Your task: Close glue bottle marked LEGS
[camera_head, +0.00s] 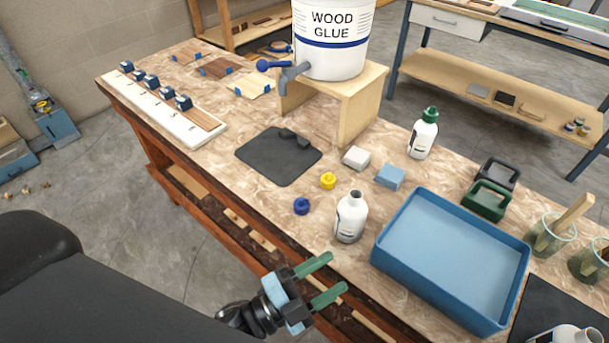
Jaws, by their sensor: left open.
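An open white glue bottle (351,217) stands upright on the marbled bench, its neck bare. A blue cap (302,206) and a yellow cap (328,181) lie on the bench to its left. Another white bottle (422,137) stands farther back with a green cap on. A third white bottle (574,336) is cut off at the lower right edge. I cannot read LEGS on any bottle. My left gripper (337,272) has green fingers, spread apart and empty, in front of the open bottle and apart from it. My right gripper is not in view.
A blue tray (388,222) is right of the open bottle. A wood glue bucket (331,55) with a tap stands on a wooden stand (362,105), behind a black mat (262,157). Grey and blue blocks (390,176) lie between. Cups (551,235) stand at the right.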

